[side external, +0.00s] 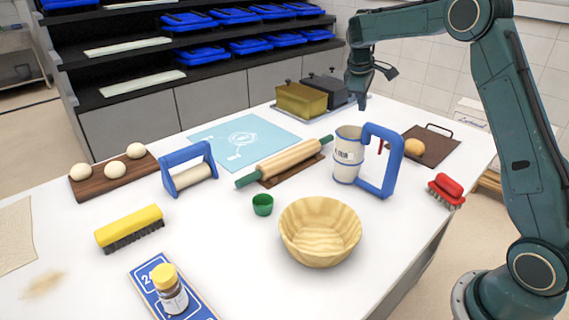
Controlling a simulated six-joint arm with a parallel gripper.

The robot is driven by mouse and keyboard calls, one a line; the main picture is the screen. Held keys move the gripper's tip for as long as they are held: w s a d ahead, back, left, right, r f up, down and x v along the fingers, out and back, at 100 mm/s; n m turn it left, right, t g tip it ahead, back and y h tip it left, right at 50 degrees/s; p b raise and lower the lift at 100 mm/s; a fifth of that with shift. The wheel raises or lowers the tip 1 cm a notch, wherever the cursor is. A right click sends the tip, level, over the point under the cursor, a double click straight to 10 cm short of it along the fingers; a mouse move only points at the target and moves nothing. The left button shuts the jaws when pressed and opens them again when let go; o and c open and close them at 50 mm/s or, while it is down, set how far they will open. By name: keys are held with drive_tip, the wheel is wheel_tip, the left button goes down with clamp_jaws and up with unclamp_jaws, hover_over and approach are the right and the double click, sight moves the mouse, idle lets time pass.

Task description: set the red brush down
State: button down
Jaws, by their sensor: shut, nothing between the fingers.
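The red brush (446,190) rests on the white table near its right edge, with its dark bristles facing down. My gripper (363,103) is up at the back of the table, above the surface and well apart from the brush. It points down, is shut and holds nothing. The brush is in plain view and nothing touches it.
A dark board (440,146) with a round bun lies behind the brush. A wooden bowl (320,230), a rolling pin (285,163) and a yellow brush (129,227) stand further left.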

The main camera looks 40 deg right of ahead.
drive_tip(key=s+a+r, duration=0.3)
drive_tip(key=s+a+r+m+t, duration=0.1)
drive_tip(key=s+a+r, duration=0.2)
drive_tip(key=s+a+r+t+y, duration=0.1)
drive_tip(key=s+a+r, duration=0.2)
drive_tip(key=a, duration=0.1)
drive_tip(key=shift+r+m, duration=0.15)
drive_tip(key=shift+m, duration=0.15)
drive_tip(key=s+a+m+t+y, duration=0.1)
drive_tip(key=s+a, duration=0.4)
drive_tip(key=s, duration=0.3)
drive_tip(key=s+a+r+t, duration=0.1)
drive_tip(key=s+a, duration=0.4)
drive_tip(key=s, duration=0.3)
drive_tip(key=shift+m+y, duration=0.4)
drive_tip(key=shift+w, duration=0.1)
drive_tip(key=w+d+f+g+h, duration=0.1)
drive_tip(key=w+d+f+g, duration=0.35)
drive_tip(key=d, duration=0.45)
drive_tip(key=w+d+f+g, duration=0.3)
drive_tip(key=d+f+g, duration=0.25)
drive_tip(key=d, duration=0.35)
drive_tip(key=d+f+g+y, duration=0.1)
drive_tip(key=d+f, duration=0.3)
drive_tip(key=f, duration=0.5)
drive_tip(key=shift+s+m+g+y, duration=0.15)
drive_tip(key=shift+m+g+y, duration=0.2)
drive_tip(key=shift+y, duration=0.25)
